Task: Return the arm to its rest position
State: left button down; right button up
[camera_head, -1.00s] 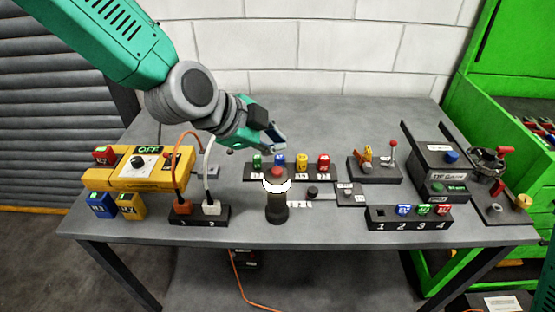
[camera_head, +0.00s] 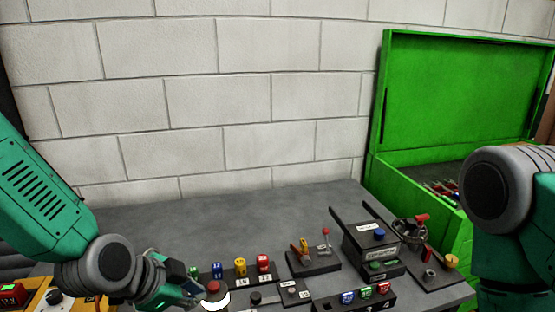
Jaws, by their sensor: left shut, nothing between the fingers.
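My left arm comes in from the left edge, teal with a grey elbow joint. My left gripper (camera_head: 190,289) is shut and empty, low over the table beside the red-topped button (camera_head: 213,287) and the row of coloured blocks. I cannot tell whether it touches them. My right arm (camera_head: 500,200) stands upright at the right edge; its gripper is not in view.
The grey table (camera_head: 150,220) is bare at the back. Several blocks, including a yellow one (camera_head: 240,266), stand in a row. A lever panel (camera_head: 313,262), a dark box (camera_head: 372,245) and a valve panel (camera_head: 412,232) stand to the right. A green cabinet (camera_head: 470,100) stands open behind.

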pick_arm(q)
jog(key=s+a+f+n+g+y, duration=0.1)
jog(key=s+a+f+n+g, duration=0.2)
jog(key=s+f, duration=0.4)
jog(key=s+a+f+n+y, duration=0.1)
jog(key=s+a+f+n, duration=0.3)
jog(key=f, duration=0.4)
jog(key=s+a+f+n+g+y, duration=0.1)
jog(key=s+a+f+n+g, duration=0.2)
jog(key=s, duration=0.5)
jog(key=s+a+f+n+y, duration=0.25)
jog(key=s+f+n, duration=0.2)
jog(key=s, duration=0.45)
jog(key=w+d+f+m+b, duration=0.1)
jog(key=w+f+m+b, duration=0.1)
jog(key=f+b, duration=1.2)
jog(key=shift+w+f+t+h+b, duration=0.2)
jog(key=shift+w+t+h+b, duration=0.1)
jog(key=shift+w+h+b, duration=0.3)
pick_arm(e)
notch_tip(320, 180, down, 15)
pick_arm(q)
jog(key=shift+w, duration=0.1)
jog(key=shift+w, duration=0.1)
jog(key=c, duration=2.2)
grip_release()
pick_arm(e)
jog(key=shift+c, duration=0.3)
